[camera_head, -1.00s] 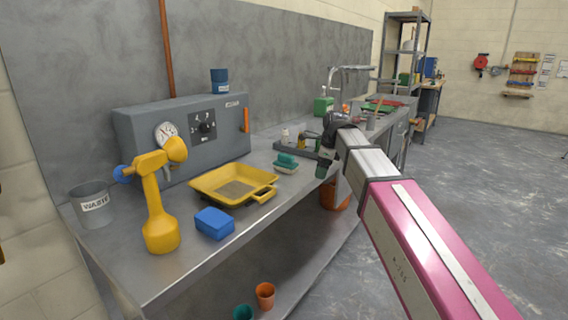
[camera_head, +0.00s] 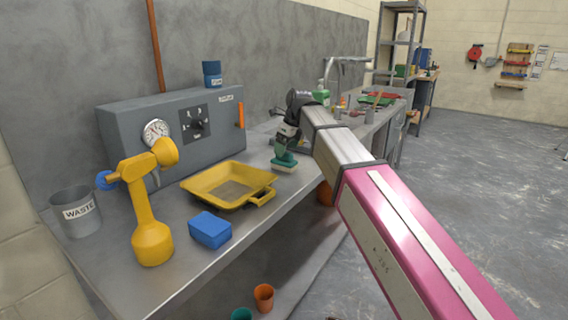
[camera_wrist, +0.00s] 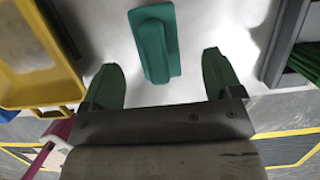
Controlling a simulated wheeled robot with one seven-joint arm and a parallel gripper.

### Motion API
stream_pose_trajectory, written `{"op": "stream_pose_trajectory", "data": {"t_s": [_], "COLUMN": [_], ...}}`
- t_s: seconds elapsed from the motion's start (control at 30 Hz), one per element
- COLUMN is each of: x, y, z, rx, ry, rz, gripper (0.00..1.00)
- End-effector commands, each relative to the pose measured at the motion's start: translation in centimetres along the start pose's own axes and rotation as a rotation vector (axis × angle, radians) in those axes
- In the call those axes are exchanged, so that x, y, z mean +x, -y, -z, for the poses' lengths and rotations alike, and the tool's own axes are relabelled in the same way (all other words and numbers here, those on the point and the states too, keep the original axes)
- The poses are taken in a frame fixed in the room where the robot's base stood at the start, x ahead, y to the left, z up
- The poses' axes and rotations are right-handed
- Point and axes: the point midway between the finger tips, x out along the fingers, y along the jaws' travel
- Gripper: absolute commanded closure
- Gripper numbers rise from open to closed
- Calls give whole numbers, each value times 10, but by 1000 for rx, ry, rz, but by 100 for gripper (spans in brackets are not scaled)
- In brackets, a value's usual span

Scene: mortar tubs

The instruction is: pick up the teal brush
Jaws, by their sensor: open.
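The teal brush (camera_head: 285,161) sits on the grey metal bench, right of the yellow tray, with a pale underside showing below its teal top. In the wrist view the teal brush (camera_wrist: 154,43) lies ahead of my gripper, roughly centred between the two green fingers. My gripper (camera_wrist: 165,80) is open and empty, its fingertips spread wider than the brush. In the head view my gripper (camera_head: 287,140) is just above and behind the brush, and partly overlaps it. I cannot tell the exact height gap.
The yellow tray (camera_head: 262,197) stands close left of the brush. A grey machine (camera_head: 120,125) stands behind. A dark-edged tray (camera_wrist: 285,40) is at right in the wrist view.

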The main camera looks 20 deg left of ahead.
Motion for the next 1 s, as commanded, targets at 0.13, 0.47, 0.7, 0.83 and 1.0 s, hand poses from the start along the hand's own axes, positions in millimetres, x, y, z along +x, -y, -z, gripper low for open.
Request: {"op": "stream_pose_trajectory", "data": {"t_s": [0.13,0.47,0.7,0.83,1.0], "x": [10,49,51,51,51], "y": [-2,-4,-4,-4,-4], "z": [0,0,0,0,0], "rx": [0,0,0,0,0], "ry": [-1,-1,0,0,0], "rz": [0,0,1,0,0], "gripper": [15,15,15,51,71]}}
